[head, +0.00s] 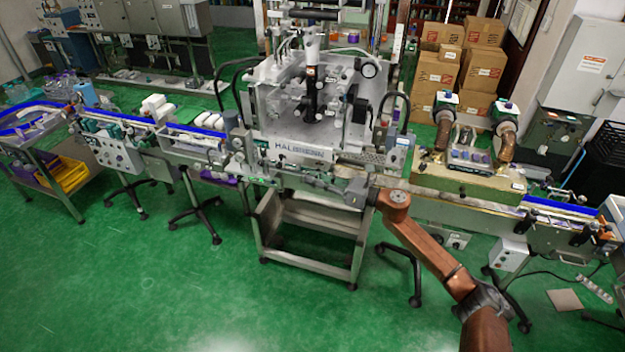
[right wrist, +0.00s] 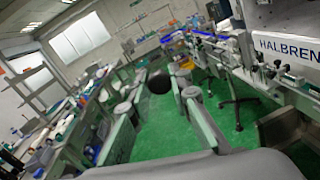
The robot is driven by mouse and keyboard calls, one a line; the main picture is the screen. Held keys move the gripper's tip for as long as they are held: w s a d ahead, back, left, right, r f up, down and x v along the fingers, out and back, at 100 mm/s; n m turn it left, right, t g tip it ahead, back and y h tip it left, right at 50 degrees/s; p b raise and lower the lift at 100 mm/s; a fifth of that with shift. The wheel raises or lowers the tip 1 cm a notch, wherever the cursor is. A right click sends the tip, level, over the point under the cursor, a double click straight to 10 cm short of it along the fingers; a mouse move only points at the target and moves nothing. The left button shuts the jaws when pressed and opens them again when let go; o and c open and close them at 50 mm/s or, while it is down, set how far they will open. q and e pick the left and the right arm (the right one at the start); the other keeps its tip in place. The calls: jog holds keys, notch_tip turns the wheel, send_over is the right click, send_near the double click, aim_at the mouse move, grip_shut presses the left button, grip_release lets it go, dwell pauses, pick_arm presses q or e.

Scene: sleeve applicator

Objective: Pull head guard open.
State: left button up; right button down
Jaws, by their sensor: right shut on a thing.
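The head guard (head: 345,85) is the clear boxy cover around the machine's labelling head, above the HALBREN panel (head: 303,152). It looks closed, though its clear panels are hard to make out. My right arm reaches in from the lower right, and my right gripper (head: 330,183) is at the machine's front, just below the panel. In the right wrist view its two fingers (right wrist: 161,82) are around a dark round knob (right wrist: 158,83), shut on it. I cannot tell whether this knob belongs to the guard. My left gripper is not in view.
A conveyor with blue side rails (head: 200,130) runs left from the machine and continues right. A steel stand (head: 310,235) is beneath. Cardboard boxes (head: 435,72) are stacked at the back right. The green floor (head: 140,290) in front is mostly clear.

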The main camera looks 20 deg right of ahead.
jog(key=c, duration=2.1)
grip_release()
jog(key=shift+w+r, duration=0.1)
jog(key=shift+r, duration=0.1)
jog(key=o, duration=0.3)
jog(key=shift+o, duration=0.2)
jog(key=shift+f, duration=0.1)
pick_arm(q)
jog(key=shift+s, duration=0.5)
pick_arm(e)
jog(key=v, duration=1.2)
